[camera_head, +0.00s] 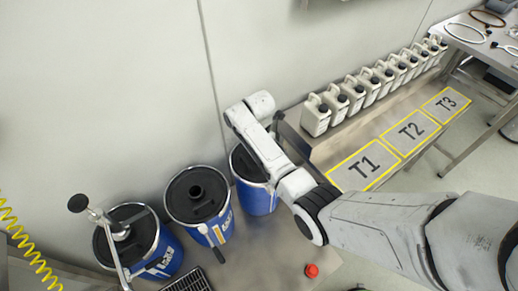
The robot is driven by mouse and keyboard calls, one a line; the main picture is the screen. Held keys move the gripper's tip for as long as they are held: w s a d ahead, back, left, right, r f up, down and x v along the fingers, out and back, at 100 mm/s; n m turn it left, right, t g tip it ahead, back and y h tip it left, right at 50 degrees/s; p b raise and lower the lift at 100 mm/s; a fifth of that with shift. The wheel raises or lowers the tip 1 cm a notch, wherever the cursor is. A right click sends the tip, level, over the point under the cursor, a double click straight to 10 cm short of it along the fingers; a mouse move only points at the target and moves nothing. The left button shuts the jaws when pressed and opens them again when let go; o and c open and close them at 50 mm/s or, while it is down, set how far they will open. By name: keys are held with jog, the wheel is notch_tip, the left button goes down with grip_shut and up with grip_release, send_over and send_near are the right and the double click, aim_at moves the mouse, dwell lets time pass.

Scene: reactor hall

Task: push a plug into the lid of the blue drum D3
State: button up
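Three blue drums with black lids stand in a row by the wall. The right drum (262,204) is partly covered by my arm, so its lid shows only in part. The middle drum (212,226) has a round raised collar (196,191) on its lid. The left drum (163,256) carries a metal hand pump (110,223). I cannot read which drum is D3. A small red knob-like piece (312,270) is on the steel surface at right; I cannot tell if it is a plug. My arm reaches from the right to above the right drum; no gripper fingers show.
A steel bench (320,151) holds a row of several white canisters (315,117) and yellow-framed fields T1, T2 and T3. A table (470,32) with looped tools stands at the far right. A black grate (188,281) lies in front of the drums. A yellow coiled hose (22,240) hangs at left.

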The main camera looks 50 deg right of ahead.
jog(key=shift+a+f, duration=0.2)
jog(key=shift+f, duration=0.1)
jog(key=o, duration=1.1)
jog(key=shift+d+r, duration=0.1)
jog(key=shift+r, duration=0.2)
notch_tip(320, 180, up, 10)
jog(key=shift+r+b, duration=0.15)
jog(key=shift+b, duration=0.15)
